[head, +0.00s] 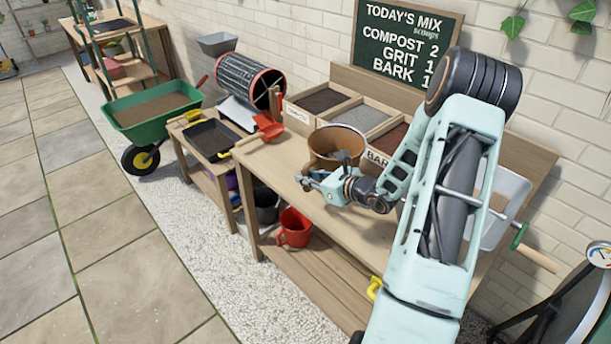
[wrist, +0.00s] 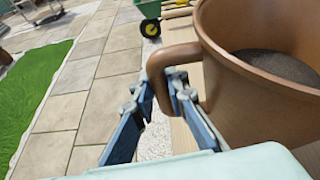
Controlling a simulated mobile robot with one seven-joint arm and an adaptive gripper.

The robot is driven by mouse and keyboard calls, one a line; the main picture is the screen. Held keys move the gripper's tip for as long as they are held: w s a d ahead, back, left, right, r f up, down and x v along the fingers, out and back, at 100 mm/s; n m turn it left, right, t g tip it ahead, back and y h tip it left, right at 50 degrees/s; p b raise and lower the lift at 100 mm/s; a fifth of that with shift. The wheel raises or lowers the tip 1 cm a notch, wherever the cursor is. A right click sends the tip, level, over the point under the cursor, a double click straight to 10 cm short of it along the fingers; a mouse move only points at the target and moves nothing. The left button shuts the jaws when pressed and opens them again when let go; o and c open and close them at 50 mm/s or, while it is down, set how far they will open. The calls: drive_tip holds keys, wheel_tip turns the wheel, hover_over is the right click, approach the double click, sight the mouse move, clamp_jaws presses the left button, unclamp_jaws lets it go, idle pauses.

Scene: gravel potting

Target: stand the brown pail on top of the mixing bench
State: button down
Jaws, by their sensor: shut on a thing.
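The brown pail (head: 324,143) is upright at the mixing bench (head: 290,172), in front of the bins. I cannot tell whether its base touches the bench top, as my arm hides its lower part. In the wrist view the pail (wrist: 235,100) fills the right side, with a dark grey-brown patch inside it. My gripper (head: 312,182) is at the pail's near side. In the wrist view my gripper (wrist: 165,88) is shut on the pail's side handle (wrist: 163,60), one finger on each side of it.
Open bins of compost (head: 322,100), grit (head: 361,117) and bark (head: 390,138) line the bench's back. A red scoop (head: 268,126) lies at its left end. A red pail (head: 294,228) stands on the shelf below. A green wheelbarrow (head: 150,124) is at left. The bench's front strip is clear.

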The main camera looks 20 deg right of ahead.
drive_tip(key=shift+w+d+f, duration=0.1)
drive_tip(key=shift+w+f, duration=0.05)
drive_tip(key=shift+w, duration=0.15)
drive_tip(key=shift+f, duration=1.65)
drive_tip(key=c, duration=1.9)
unclamp_jaws()
drive_tip(key=shift+s+f, duration=0.1)
drive_tip(key=shift+s, duration=0.05)
drive_tip(key=shift+r, duration=0.3)
drive_tip(key=v, duration=1.2)
drive_tip(key=shift+b, duration=0.4)
drive_tip(key=shift+f, duration=0.15)
